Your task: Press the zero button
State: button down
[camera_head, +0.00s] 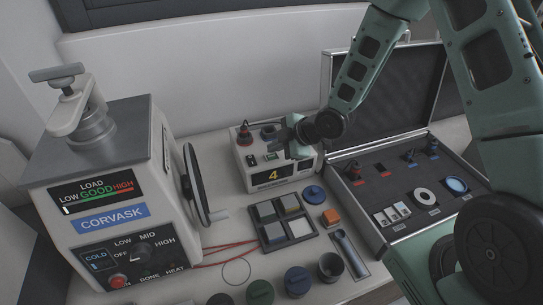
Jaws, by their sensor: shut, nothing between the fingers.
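A small cream box (248,178) stands on the bench near the middle, with a dark front panel showing an orange "4" (272,174). Its sloped face carries small dark and green button-like parts (271,156). Their labels are too small to read, so I cannot tell which is the zero button. My gripper (287,138) is shut and empty at the upper right of the box, in front of part of its top and face. I cannot tell whether the fingertips touch it.
A large press marked CORVASK (112,220) with a handwheel (194,185) stands at left. An open case (400,215) with parts lies at right.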

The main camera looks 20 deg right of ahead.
aim_at(275, 157)
jog(key=shift+f, duration=0.15)
dwell(0.6)
jog(key=shift+f+b, duration=0.3)
jog(key=shift+b, duration=0.25)
jog(key=shift+f+b, duration=0.4)
dwell(0.4)
jog(key=shift+r, duration=0.1)
jog(key=shift+r+p, duration=0.55)
jog(key=shift+r, duration=0.15)
jog(key=shift+r+p, duration=1.85)
jog(key=shift+r, duration=0.75)
jog(key=shift+f, duration=0.1)
